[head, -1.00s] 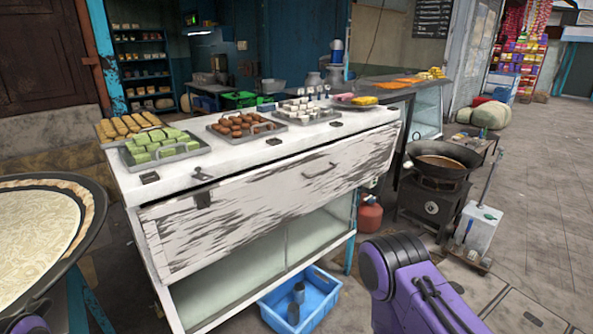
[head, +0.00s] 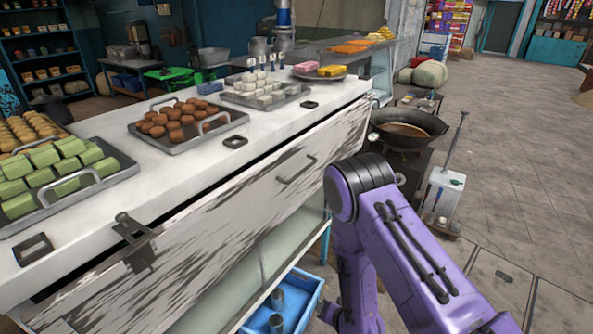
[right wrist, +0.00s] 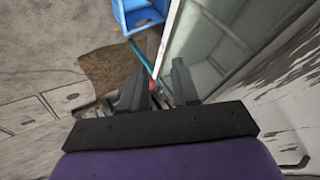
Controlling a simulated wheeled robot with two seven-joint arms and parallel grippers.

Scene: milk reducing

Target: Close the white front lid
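The white front lid (head: 235,220) is a worn, paint-flaked panel on the front of the cart, below the countertop. It has a metal handle (head: 297,168) towards its right end and a dark latch (head: 135,240) at upper left. A dark line runs along its top edge; I cannot tell how far it stands open. The lid also shows at the right of the right wrist view (right wrist: 285,90). My right gripper (right wrist: 160,80) has its two fingers apart with nothing between them, beside the glass front and left of the lid. My left gripper is out of view.
Trays of green sweets (head: 50,180), brown sweets (head: 180,120) and white sweets (head: 265,88) stand on the countertop (head: 215,165). A blue crate (head: 300,305) lies on the ground below. A wok (head: 408,130) stands right of the cart. The paved floor farther right is open.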

